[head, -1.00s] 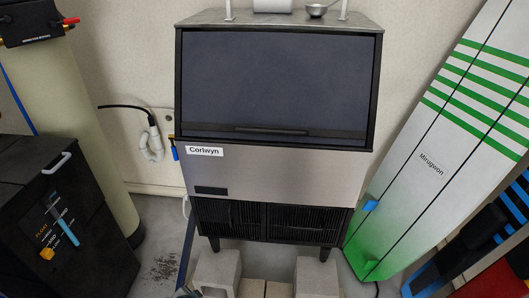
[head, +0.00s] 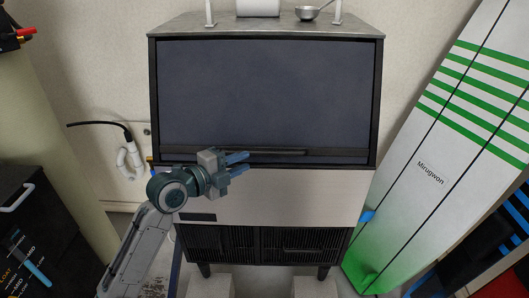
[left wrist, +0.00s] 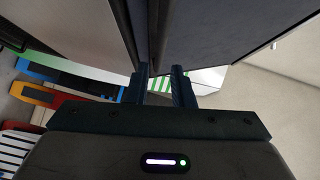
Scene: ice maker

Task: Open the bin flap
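The bin flap (head: 270,95) is a large dark panel on the front of the ice maker, and it is shut. A long dark handle strip (head: 285,153) runs along its lower edge. In the left wrist view the two fingers (left wrist: 162,72) stand apart, with nothing clearly held, close to the flap's dark surface (left wrist: 205,30). Whether they touch it I cannot tell. My right gripper is out of view.
A metal scoop (head: 312,13) and a white container (head: 258,7) are on the machine's top (head: 220,22). A green-striped white board (head: 440,150) leans at the right. A beige cylinder (head: 40,120) and a black cabinet (head: 35,225) stand at the left.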

